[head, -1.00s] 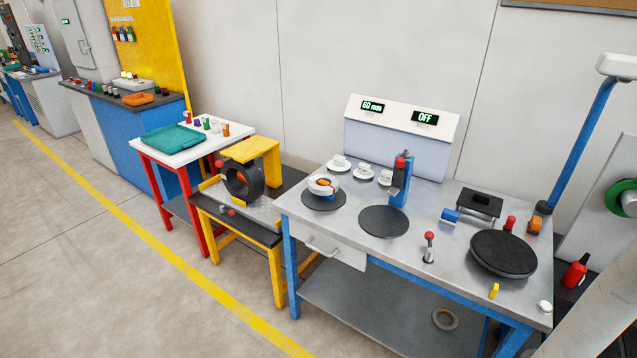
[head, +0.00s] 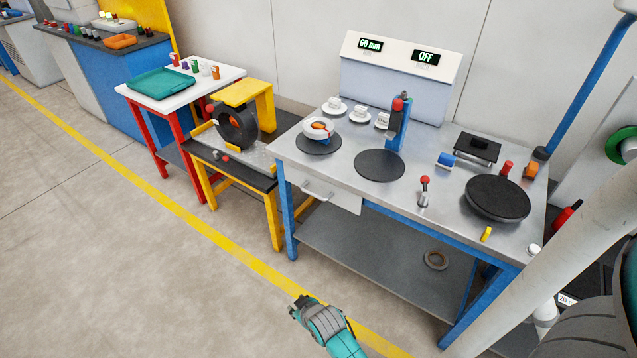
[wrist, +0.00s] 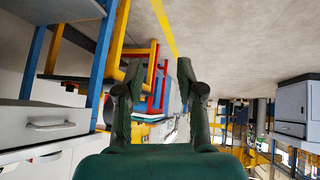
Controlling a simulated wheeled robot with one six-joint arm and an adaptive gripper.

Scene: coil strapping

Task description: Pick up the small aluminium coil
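A small pale ring-shaped coil with an orange part (head: 319,129) lies on the left black disc (head: 318,145) of the steel workbench. A grey-brown ring (head: 436,260) lies on the bench's lower shelf. I cannot tell for sure which of them is the small aluminium coil. My gripper (head: 299,308) is low in front of the bench, over the floor, apart from both. In the wrist view my gripper (wrist: 158,72) has its two fingers spread with nothing between them. No coil shows clearly in the wrist view.
The workbench (head: 415,185) has a drawer (head: 325,191), a red-knobbed lever (head: 424,190) and a blue post (head: 395,130). Left of it stands a yellow stand (head: 262,190) with a dark coil (head: 236,127). A pale column (head: 560,250) rises at right. Floor in front is free.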

